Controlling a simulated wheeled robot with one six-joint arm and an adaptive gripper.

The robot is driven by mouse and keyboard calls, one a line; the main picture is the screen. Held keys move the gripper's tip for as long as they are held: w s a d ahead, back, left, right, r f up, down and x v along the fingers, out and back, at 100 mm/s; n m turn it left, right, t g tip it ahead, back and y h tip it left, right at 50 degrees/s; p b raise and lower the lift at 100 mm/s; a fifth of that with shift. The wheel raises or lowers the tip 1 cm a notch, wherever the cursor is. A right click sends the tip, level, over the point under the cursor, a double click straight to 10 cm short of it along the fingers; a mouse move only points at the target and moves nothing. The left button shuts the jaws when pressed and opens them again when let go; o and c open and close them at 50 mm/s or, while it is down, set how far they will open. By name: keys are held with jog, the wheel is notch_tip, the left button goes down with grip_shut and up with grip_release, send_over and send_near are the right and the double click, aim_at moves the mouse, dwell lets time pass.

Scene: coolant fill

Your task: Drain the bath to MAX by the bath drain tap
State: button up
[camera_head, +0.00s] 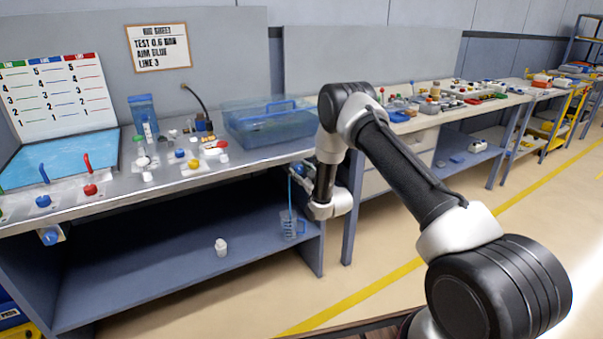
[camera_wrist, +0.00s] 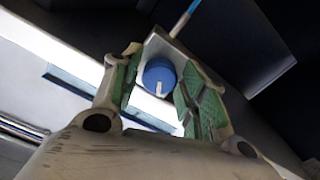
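The bath may be the see-through blue tank (camera_head: 268,123) on the bench; its level and MAX mark cannot be read. In the wrist view, a round blue tap knob (camera_wrist: 158,77) with a white mark lies between the green pads of my gripper (camera_wrist: 163,72). The fingers stand apart on either side of it, open; contact is not clear. In the head view my gripper (camera_head: 300,178) is at the bench front edge and hides the tap. A thin blue stream or tube (camera_head: 290,190) runs down to a clear jug (camera_head: 289,225) on the lower shelf. It also shows in the wrist view (camera_wrist: 186,14).
Another blue-knobbed tap (camera_head: 50,236) is at the bench's front left. Coloured fittings (camera_head: 190,160) lie on the bench top. A bench leg (camera_head: 349,215) is close to the right of my gripper.

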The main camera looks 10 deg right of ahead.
jog(key=c, duration=0.5)
jog(key=shift+c, duration=0.2)
jog(key=shift+m, duration=2.7)
jog(key=o, duration=1)
jog(key=shift+o, duration=0.2)
